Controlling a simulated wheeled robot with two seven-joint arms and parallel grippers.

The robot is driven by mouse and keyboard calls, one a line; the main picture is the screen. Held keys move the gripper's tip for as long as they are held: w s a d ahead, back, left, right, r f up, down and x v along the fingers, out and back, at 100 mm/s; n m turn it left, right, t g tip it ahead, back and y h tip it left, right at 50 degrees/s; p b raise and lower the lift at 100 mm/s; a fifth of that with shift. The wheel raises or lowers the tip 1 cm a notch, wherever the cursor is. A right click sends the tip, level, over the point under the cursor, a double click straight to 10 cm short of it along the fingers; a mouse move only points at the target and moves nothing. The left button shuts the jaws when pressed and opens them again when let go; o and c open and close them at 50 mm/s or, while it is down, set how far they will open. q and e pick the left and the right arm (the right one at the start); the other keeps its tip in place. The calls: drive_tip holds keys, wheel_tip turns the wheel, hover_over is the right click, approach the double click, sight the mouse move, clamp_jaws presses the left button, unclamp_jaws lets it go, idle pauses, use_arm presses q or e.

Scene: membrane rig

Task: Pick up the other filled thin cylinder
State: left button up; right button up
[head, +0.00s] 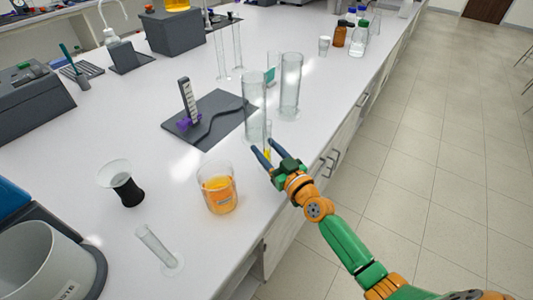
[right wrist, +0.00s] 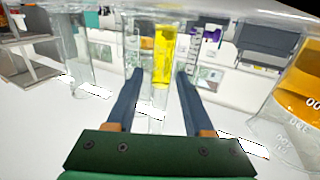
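A thin clear cylinder with yellow liquid (head: 267,150) stands near the bench's front edge, partly hidden by my right gripper in the head view. In the right wrist view this yellow-filled cylinder (right wrist: 163,58) shows between the two fingers, with a gap on each side. My right gripper (head: 262,151) is open around or just short of it; I cannot tell how deep it sits. The gripper's fingers also show in the right wrist view (right wrist: 160,82). My left gripper is not in view.
A beaker of orange liquid (head: 217,190) stands left of the right gripper. Two wide clear cylinders (head: 253,90) (head: 290,88) stand just behind. A dark mat (head: 222,112) bears a purple-and-grey device. A thin empty cylinder (head: 157,247) and a black-based funnel-like cup (head: 122,183) are at front left.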

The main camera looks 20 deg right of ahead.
drive_tip(key=shift+s+d+r, duration=0.1)
drive_tip(key=shift+s+r, duration=0.05)
drive_tip(key=shift+s, duration=0.1)
drive_tip(key=c, duration=0.7)
drive_tip(key=shift+w, duration=0.15)
